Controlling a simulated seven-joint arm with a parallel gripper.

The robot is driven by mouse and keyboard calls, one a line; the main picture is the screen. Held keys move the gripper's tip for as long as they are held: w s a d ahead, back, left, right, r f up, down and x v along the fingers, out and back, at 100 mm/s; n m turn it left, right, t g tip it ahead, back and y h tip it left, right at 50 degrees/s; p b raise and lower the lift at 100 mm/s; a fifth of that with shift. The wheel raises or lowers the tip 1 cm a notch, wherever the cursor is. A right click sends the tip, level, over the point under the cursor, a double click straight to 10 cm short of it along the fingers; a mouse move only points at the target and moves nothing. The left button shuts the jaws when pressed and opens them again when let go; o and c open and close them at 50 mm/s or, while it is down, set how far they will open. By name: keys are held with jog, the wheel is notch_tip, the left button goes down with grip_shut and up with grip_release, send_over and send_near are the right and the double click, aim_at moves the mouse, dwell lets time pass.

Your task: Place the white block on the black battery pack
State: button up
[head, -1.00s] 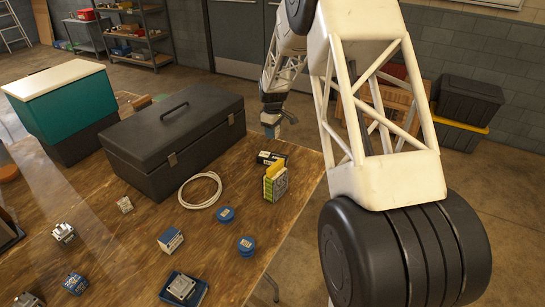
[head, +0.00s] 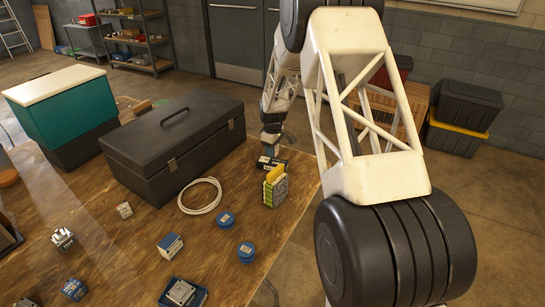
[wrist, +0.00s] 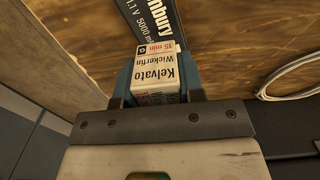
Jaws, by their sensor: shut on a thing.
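The white block (wrist: 156,68), printed "Kelvato Wickerfin", is between the blue fingers of my gripper (wrist: 157,76) in the wrist view. My gripper is shut on it. The black battery pack (wrist: 152,18), with white lettering, lies on the table just beyond the block in that view. In the head view the pack (head: 272,163) lies behind a yellow-topped box, and my gripper (head: 270,150) is right above it. I cannot make out the block there, nor tell whether it touches the pack.
The yellow-topped box (head: 275,188) stands in front of the pack. A black toolbox (head: 175,145) and a coiled white cable (head: 200,196) are to its left. The table edge is close on the right.

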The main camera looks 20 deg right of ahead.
aim_at(272, 161)
jog(key=shift+f, duration=0.1)
jog(key=shift+f, duration=1.75)
jog(key=shift+f, duration=0.15)
jog(key=o, duration=0.9)
notch_tip(272, 161, up, 12)
jog(key=shift+r, duration=0.15)
